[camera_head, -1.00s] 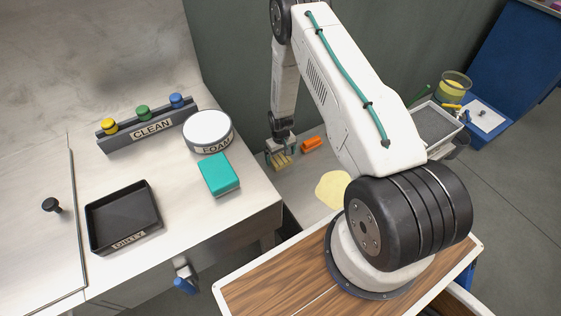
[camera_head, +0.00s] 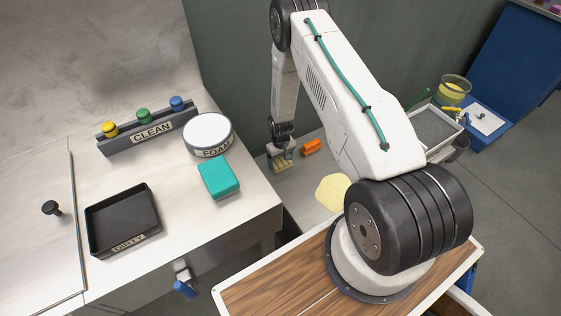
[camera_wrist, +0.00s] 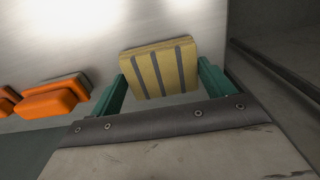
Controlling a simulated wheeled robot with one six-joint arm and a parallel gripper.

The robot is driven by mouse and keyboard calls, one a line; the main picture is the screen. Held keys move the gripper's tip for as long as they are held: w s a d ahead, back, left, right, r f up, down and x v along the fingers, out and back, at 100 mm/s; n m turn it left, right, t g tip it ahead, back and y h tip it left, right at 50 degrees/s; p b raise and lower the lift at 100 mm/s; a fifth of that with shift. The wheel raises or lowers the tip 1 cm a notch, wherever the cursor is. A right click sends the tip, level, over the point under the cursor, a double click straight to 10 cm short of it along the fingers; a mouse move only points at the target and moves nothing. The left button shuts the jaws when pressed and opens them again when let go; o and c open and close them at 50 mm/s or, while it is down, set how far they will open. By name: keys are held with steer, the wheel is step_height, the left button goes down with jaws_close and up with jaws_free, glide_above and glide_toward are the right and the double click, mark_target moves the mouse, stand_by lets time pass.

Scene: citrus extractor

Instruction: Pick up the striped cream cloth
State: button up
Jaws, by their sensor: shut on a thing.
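The striped cream cloth (camera_wrist: 160,68) is a folded, tan-yellow square with dark grey stripes. In the wrist view it lies between the two teal fingers of my gripper (camera_wrist: 161,82), one at each side edge. My gripper is shut on it. In the head view the cloth (camera_head: 283,167) shows partly under my gripper (camera_head: 281,155), low beside the counter. Whether it is clear of the pale surface below cannot be told.
An orange item (camera_head: 312,147) lies just right of the gripper; it also shows in the wrist view (camera_wrist: 50,103). A pale yellow round patch (camera_head: 332,190) lies nearer. The counter at left holds a teal block (camera_head: 218,176), foam tub (camera_head: 208,150) and dirty tray (camera_head: 122,185).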

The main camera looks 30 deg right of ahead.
mark_target(281, 161)
steer(key=shift+r, duration=0.5)
step_height(281, 161, up, 2)
steer(key=shift+s+r, duration=0.1)
steer(key=shift+s, duration=0.05)
steer(key=s+d, duration=0.2)
steer(key=s, duration=0.3)
steer(key=s+d, duration=0.2)
steer(key=s, duration=0.2)
steer(key=s+d+r, duration=0.1)
steer(key=s+d, duration=0.1)
steer(key=s, duration=0.3)
steer(key=shift+s+r, duration=0.1)
steer(key=shift+s, duration=0.2)
